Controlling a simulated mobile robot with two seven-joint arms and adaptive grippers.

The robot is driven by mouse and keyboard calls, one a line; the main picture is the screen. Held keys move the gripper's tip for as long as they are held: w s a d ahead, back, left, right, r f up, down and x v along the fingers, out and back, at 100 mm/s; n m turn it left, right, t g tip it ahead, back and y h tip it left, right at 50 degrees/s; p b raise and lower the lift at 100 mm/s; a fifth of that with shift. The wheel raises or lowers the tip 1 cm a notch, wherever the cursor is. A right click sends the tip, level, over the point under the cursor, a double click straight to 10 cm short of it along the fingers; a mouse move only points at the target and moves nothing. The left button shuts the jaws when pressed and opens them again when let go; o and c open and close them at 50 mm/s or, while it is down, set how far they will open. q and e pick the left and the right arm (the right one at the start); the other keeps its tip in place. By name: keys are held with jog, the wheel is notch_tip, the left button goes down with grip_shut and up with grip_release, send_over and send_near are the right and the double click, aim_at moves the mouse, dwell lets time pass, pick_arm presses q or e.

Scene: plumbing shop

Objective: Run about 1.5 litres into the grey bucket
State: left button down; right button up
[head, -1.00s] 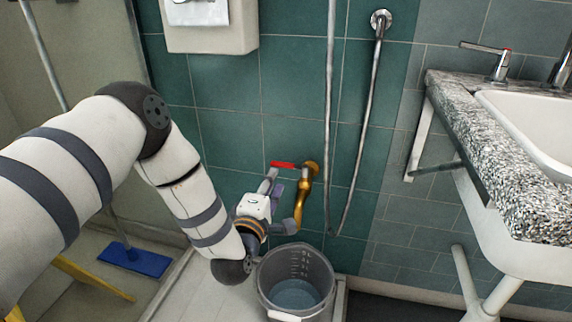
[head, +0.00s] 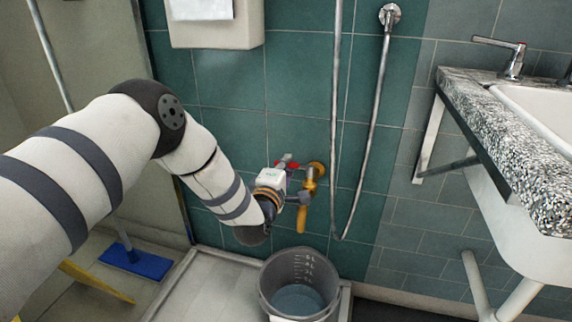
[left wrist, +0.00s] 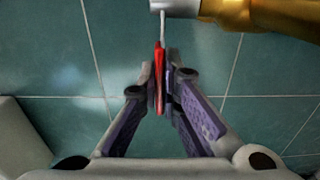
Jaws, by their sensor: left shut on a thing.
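The grey bucket (head: 330,278) stands on the pale tray floor below the tap, with water (head: 298,300) in it and level marks on its inner wall. The brass tap (head: 302,215) comes out of the tiled wall, its spout pointing down above the bucket. I see no clear stream from it. My left gripper (head: 287,180) is at the tap. The red tap lever (head: 284,162) shows beside it. In the left wrist view the lever (left wrist: 159,80) is edge-on between the fingertips of my left gripper (left wrist: 158,95), which are shut on it. My right gripper is not in view.
A shower hose (head: 372,120) hangs in a loop right of the tap. A washbasin in a speckled counter (head: 470,115) juts out at the right. A blue mop head (head: 137,263) rests on the floor at left. A white dispenser (head: 215,30) hangs above.

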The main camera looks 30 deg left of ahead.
pick_arm(q)
jog(key=n+g+y, duration=0.1)
jog(key=y, duration=0.1)
jog(key=s+d+n+g+y, duration=0.1)
jog(key=n+y, duration=0.1)
jog(key=y, duration=0.1)
jog(key=s+n+g+y+p, duration=0.1)
jog(key=n+g+y, duration=0.1)
jog(key=shift+s+d, duration=0.2)
jog(key=shift+s, duration=0.05)
jog(key=c, duration=1.8)
grip_release()
jog(key=v, duration=1.2)
jog(key=shift+f, duration=0.15)
